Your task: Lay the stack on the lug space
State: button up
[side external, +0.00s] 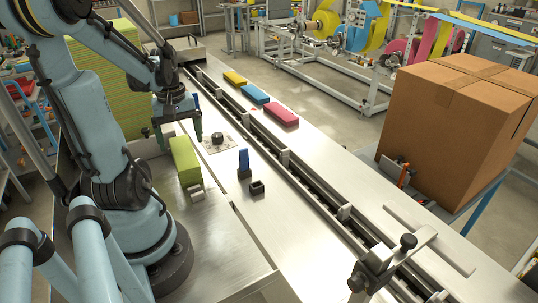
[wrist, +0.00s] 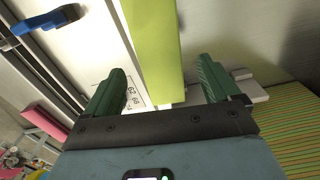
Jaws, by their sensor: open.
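The stack is a lime-green block (side external: 185,161) lying on the steel bench to the left of the conveyor channel. My gripper (side external: 177,137) is open at its far end, with green fingers. In the wrist view the stack (wrist: 153,40) runs between the two fingers of the gripper (wrist: 163,75), with a gap visible on each side. I cannot tell how far above the bench the fingertips are. The conveyor channel (side external: 262,131) runs diagonally with upright lugs (side external: 285,157) along it; the lug spaces lie between them.
A black round part (side external: 217,138) sits on a printed plate. A cardboard box (side external: 445,120) is at right.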

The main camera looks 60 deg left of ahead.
aim_at(183, 151)
jog(key=shift+f, duration=2.75)
jog(key=c, duration=1.1)
jog(key=shift+c, duration=0.2)
jog(key=shift+r, duration=0.15)
